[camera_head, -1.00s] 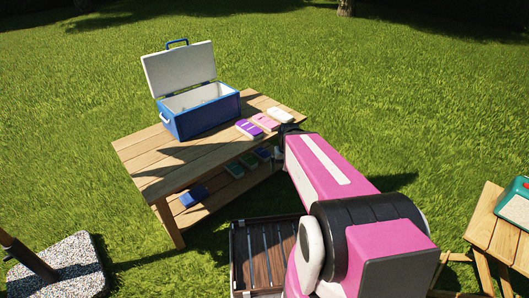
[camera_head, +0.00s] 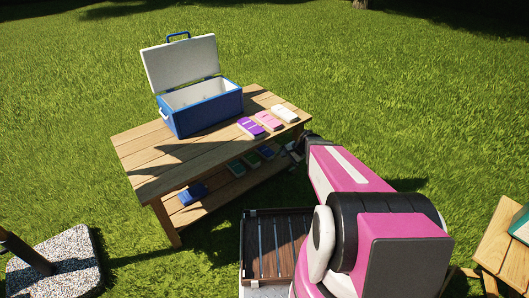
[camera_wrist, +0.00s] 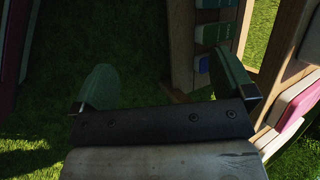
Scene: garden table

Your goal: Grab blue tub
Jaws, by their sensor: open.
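In the head view a blue tub (camera_head: 193,193) lies at the left on the lower shelf of the wooden table. Green and dark tubs (camera_head: 237,168) lie further right on that shelf. My gripper is mostly hidden behind my pink arm there, near the table's right end. In the wrist view my gripper (camera_wrist: 166,80) is open, with nothing between its dark green fingers. A small blue item (camera_wrist: 201,64) and a green tub (camera_wrist: 213,34) show on the shelf beyond the right finger, apart from it. I cannot tell whether that blue item is the same tub.
The wooden table (camera_head: 150,180) carries an open blue cooler (camera_head: 205,110) and purple, pink and white tubs (camera_head: 268,121). A dark slatted tray (camera_head: 262,255) is in front. A stone-based post (camera_head: 60,265) stands left, a small wooden table (camera_head: 497,240) right. Open grass surrounds them.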

